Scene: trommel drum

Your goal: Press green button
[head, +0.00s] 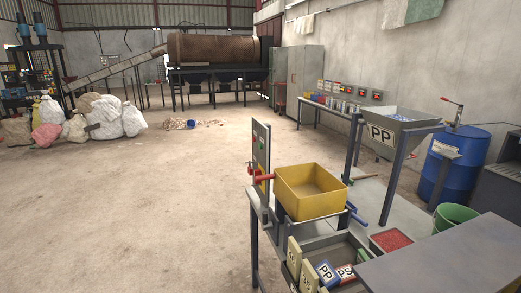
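No button can be made out clearly as green at this size. A grey upright panel (262,150) stands at the left end of the near workbench, with small coloured marks on its face too small to tell apart. A red handle (264,178) sticks out by it, next to a yellow bin (311,190). The rusty trommel drum (213,47) stands at the back on a dark frame, and no button shows on it. Neither of my grippers is in view.
Sacks (104,117) lie in a heap at the left, with litter (191,123) on the floor. The middle floor is clear.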

